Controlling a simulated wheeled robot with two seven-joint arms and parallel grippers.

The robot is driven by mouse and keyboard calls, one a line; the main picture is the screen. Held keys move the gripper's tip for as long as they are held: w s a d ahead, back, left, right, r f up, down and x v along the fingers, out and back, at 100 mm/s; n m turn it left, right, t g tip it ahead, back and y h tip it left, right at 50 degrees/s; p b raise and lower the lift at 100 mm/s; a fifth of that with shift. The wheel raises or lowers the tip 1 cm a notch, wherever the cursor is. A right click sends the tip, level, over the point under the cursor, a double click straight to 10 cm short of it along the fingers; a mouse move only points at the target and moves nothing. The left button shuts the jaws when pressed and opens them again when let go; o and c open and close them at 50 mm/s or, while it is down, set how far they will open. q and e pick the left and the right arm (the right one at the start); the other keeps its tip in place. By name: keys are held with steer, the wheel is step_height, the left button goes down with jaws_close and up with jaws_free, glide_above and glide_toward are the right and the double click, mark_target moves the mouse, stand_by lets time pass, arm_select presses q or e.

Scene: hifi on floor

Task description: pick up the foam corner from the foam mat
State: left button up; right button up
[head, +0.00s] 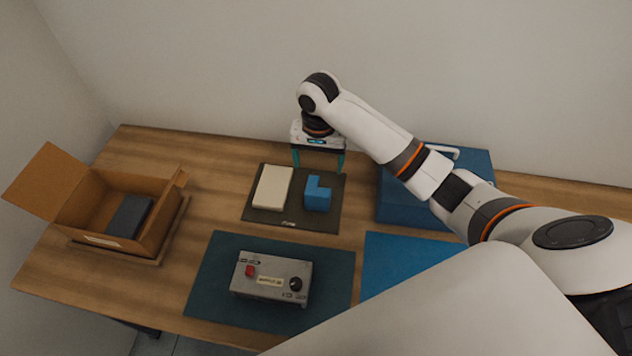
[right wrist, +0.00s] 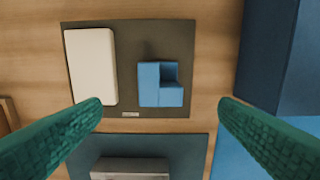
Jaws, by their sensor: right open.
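The foam corner is a blue L-shaped block (head: 317,196) on the right half of the dark foam mat (head: 258,215). In the right wrist view the foam corner (right wrist: 159,85) lies between and beyond the two green fingertips, on the mat (right wrist: 135,40). My right gripper (head: 318,168) is open and empty, with its fingers pointing down. It hangs above the back part of the mat, apart from the foam corner. In the right wrist view its fingers (right wrist: 160,103) are spread wide. My left gripper is not in view.
A cream block (head: 272,187) lies left of the foam corner on the same mat. A blue case (head: 400,201) stands close on the right. A grey control box (head: 271,278) sits on a teal mat (head: 213,270) in front. An open cardboard box (head: 154,226) is at the left.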

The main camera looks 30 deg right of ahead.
mark_target(318, 187)
steer(key=f, duration=0.5)
steer(key=shift+s+f+p, duration=0.1)
steer(key=shift+s+p, duration=0.1)
steer(key=shift+p, duration=0.2)
steer(key=shift+w+f, duration=0.1)
steer(key=shift+f, duration=0.5)
step_height(318, 187, down, 4)
steer(key=shift+r+p, duration=0.15)
steer(key=shift+p, duration=0.45)
steer(key=shift+f, duration=0.45)
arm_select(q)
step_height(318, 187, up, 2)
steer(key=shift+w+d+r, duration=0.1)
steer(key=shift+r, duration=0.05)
